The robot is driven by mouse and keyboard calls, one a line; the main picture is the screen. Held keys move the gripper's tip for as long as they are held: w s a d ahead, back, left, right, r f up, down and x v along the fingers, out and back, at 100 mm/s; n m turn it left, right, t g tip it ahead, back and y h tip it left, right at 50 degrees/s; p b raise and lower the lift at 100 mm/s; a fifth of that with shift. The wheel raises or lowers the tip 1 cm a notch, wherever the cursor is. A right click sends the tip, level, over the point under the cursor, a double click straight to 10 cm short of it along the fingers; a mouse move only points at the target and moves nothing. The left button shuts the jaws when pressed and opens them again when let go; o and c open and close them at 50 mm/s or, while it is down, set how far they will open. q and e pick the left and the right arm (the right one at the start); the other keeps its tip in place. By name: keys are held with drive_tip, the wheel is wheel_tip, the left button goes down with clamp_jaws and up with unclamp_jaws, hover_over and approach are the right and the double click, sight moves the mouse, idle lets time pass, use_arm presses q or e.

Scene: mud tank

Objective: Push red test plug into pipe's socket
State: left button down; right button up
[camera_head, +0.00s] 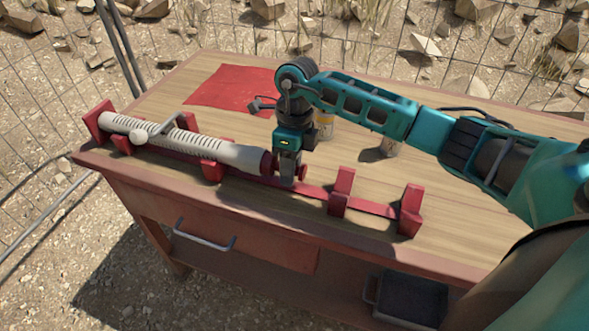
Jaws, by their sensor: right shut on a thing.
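The off-white slotted pipe (205,146) lies in a red cradle along the front left of the workbench, with a side branch near its left part. Its right end is the socket end. My right gripper (287,174) comes down from above at this end. It is shut on the red test plug (267,163), whose dark red disc sits against the pipe's right end. A red end piece (303,172) shows on the gripper's other side. The plug looks in line with the pipe. How deep it sits in the socket cannot be told. My left gripper is not in view.
The red cradle continues right with upright brackets (341,190) and (411,208), both empty. A red cloth (230,88) lies at the back left. The wooden bench top (290,215) is clear in front.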

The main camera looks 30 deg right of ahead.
drive_tip(key=shift+w+a+b, duration=0.35)
drive_tip(key=shift+w+a, duration=0.25)
drive_tip(key=shift+w, duration=0.1)
drive_tip(key=o, duration=0.9)
drive_tip(key=shift+o, duration=0.2)
wheel_tip(320, 180, up, 13)
drive_tip(key=w+d, duration=0.1)
drive_tip(key=d, duration=0.1)
drive_tip(key=shift+w+f, duration=0.15)
drive_tip(key=shift+w, duration=0.15)
